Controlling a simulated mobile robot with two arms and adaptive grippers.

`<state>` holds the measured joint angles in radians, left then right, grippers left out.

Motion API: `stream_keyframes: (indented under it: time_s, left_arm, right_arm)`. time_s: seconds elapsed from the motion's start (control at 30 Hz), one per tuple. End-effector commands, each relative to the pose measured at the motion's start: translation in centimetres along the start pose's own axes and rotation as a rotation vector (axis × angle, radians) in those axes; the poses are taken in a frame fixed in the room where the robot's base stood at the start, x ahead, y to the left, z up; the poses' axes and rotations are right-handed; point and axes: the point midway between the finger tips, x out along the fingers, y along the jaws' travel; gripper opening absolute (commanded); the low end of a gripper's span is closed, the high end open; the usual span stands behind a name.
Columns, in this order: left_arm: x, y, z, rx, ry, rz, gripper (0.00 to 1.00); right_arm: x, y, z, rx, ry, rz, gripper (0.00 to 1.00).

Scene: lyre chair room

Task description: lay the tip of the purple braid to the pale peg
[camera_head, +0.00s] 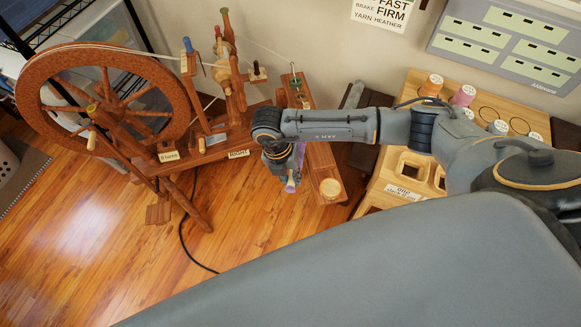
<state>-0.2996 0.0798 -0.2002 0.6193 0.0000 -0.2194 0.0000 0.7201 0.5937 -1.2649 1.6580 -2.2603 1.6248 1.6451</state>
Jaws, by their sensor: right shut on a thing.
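I cannot tell whether this is the pale peg. My left gripper is not in view.
The spinning wheel (32,90) stands at the left, with upright posts and a blue-topped peg (187,45). A pale wooden rack (385,185) with cones and square holes is at the right. A black cable (184,243) lies on the floor.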

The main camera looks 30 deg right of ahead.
Motion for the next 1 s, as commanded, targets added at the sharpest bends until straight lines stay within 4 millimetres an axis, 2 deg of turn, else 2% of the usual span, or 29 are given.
stream_keyframes:
  time_s: [0.07,0.7,1.0]
  left_arm:
    - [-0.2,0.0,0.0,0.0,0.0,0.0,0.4]
    - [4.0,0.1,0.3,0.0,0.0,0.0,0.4]
    - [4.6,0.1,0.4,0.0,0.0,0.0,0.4]
  right_arm:
    - [-0.1,0.1,-0.2,-0.001,-0.004,-0.012,0.0]
    - [2.3,0.6,5.3,0.0,-0.005,-0.01,0.0]
    - [2.5,0.6,6.4,-0.001,-0.005,-0.01,0.0]
